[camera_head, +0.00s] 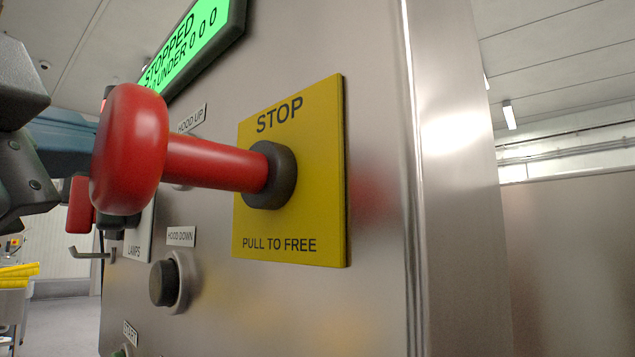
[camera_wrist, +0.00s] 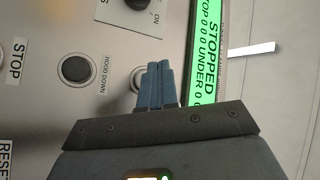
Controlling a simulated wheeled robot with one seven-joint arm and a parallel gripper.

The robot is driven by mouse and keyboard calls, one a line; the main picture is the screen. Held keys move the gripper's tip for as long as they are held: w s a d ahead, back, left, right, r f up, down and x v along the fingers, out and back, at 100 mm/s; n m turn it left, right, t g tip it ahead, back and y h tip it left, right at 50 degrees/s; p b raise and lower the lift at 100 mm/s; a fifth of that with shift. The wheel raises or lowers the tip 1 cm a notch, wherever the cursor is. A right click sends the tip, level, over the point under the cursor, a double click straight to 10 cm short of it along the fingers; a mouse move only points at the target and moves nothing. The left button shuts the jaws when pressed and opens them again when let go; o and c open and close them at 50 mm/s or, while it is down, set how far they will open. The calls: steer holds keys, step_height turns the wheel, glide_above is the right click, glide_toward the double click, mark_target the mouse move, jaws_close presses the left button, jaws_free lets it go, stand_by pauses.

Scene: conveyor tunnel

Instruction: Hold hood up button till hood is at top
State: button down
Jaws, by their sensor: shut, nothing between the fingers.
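The HOOD UP label (camera_head: 190,118) is on the steel control panel in the head view. The button below it is almost wholly hidden behind the red stop knob. In the wrist view, the hood up button's pale ring (camera_wrist: 137,78) shows partly behind my gripper (camera_wrist: 159,68). My gripper's blue fingers are shut together and empty, pointing at the panel by that button. I cannot tell whether they touch it. In the head view, blue finger parts (camera_head: 62,137) show at left, with their tips hidden by the red knob. The hood itself is not identifiable.
The large red stop knob (camera_head: 130,150) juts out from a yellow plate (camera_head: 292,225), close to my gripper in the picture. The dark HOOD DOWN button (camera_head: 163,283) is lower down. A green display (camera_head: 195,40) reads STOPPED. A black selector knob (camera_wrist: 142,3) is beside the LAMPS label (camera_head: 133,250).

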steer(key=shift+w+d, duration=0.45)
steer(key=shift+w, duration=0.05)
steer(key=shift+w+d, duration=0.1)
stand_by(1.7)
steer(key=shift+w+d, duration=0.2)
